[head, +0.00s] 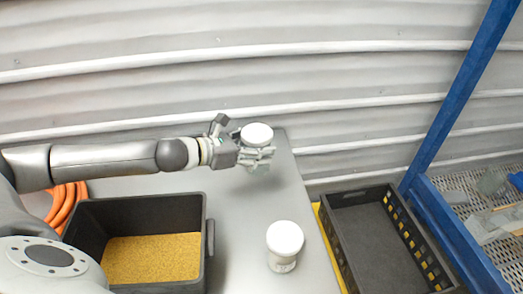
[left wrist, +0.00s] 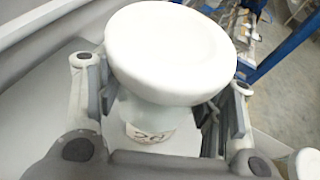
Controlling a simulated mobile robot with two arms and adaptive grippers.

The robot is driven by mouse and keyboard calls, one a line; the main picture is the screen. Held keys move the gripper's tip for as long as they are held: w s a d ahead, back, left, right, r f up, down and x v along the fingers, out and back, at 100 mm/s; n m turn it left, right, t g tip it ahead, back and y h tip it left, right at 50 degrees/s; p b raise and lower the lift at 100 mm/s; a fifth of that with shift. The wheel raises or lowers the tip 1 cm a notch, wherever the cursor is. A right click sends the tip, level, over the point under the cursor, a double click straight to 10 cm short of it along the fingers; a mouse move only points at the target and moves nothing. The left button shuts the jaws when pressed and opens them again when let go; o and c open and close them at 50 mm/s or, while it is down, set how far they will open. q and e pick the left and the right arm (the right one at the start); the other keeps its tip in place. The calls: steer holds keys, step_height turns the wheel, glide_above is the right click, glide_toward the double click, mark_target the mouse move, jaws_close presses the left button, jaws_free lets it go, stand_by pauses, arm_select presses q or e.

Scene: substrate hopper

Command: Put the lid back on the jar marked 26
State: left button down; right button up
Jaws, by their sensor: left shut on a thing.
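A white jar (left wrist: 150,112) with a label that seems to read 26 is between the fingers of my left gripper (head: 258,155). A wide round white lid (head: 257,134) sits on top of this jar; it fills the upper middle of the left wrist view (left wrist: 170,50). My left gripper is shut on the jar body below the lid, with a finger on either side. Whether the jar touches the table is hidden by the fingers. A second white jar (head: 283,262) with a white top stands upright at the table's front right; its label is not readable. My right gripper is not in view.
A black bin (head: 207,215) with yellow granules stands at the front left of the grey table (head: 240,215). An empty black crate (head: 365,235) lies to the right. A blue frame (head: 455,100) rises beyond it. Orange hose (head: 65,205) lies behind the bin.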

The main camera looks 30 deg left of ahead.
arm_select(q)
steer(key=w+a+f+p, duration=0.1)
steer(key=w+f, duration=0.3)
steer(key=f, duration=0.1)
steer(key=shift+w+f, duration=0.25)
steer(key=shift+w, duration=0.15)
steer(key=shift+a, duration=0.1)
steer(key=f, duration=0.1)
steer(key=f+p, duration=0.1)
steer(key=f, duration=0.1)
steer(key=shift+w, duration=0.25)
steer(key=shift+f, duration=0.35)
